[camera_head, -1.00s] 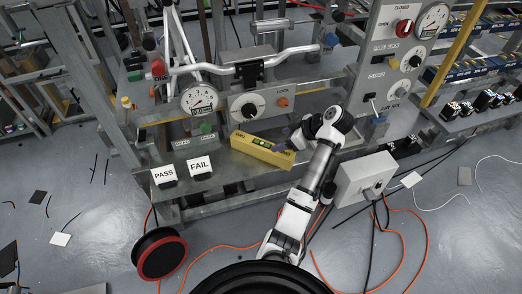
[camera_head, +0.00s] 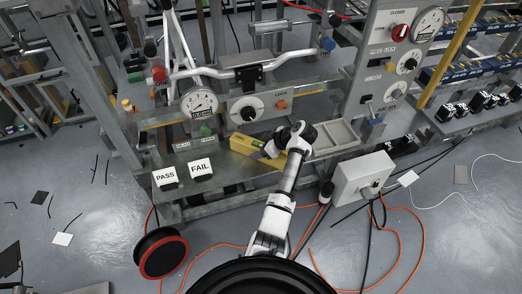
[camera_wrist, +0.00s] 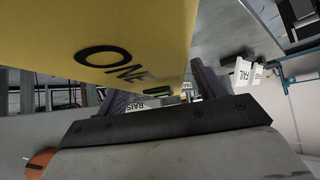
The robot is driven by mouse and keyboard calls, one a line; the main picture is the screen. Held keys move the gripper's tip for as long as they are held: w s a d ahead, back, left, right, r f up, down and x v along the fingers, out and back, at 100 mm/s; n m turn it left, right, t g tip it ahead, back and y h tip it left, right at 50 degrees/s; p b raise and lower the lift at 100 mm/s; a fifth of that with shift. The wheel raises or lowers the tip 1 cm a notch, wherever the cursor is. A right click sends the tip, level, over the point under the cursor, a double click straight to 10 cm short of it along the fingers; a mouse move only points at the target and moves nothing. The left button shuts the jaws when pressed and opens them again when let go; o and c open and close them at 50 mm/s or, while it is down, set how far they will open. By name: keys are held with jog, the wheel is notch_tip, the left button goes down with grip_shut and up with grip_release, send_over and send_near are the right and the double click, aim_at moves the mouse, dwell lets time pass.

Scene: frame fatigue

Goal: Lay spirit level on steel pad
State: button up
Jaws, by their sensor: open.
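My gripper (camera_head: 266,154) is open at the level. In the wrist view the level's yellow body (camera_wrist: 110,45), with black letters reading "ONE", fills the upper left, very close to the camera. The dark fingers of my gripper (camera_wrist: 165,92) are spread apart beyond it. I cannot tell whether they touch the level. A flat grey rimmed plate (camera_head: 335,138) lies right of my wrist; I cannot tell whether it is the steel pad.
The PASS card (camera_head: 165,176) and FAIL card (camera_head: 200,168) stand at the shelf's front left. A dial gauge (camera_head: 199,103) and knob panel (camera_head: 247,109) stand behind. A grey box (camera_head: 362,178) sits right of my arm. A cable reel (camera_head: 160,254) and cables lie on the floor.

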jog(key=c, duration=1.3)
jog(key=shift+r, duration=0.1)
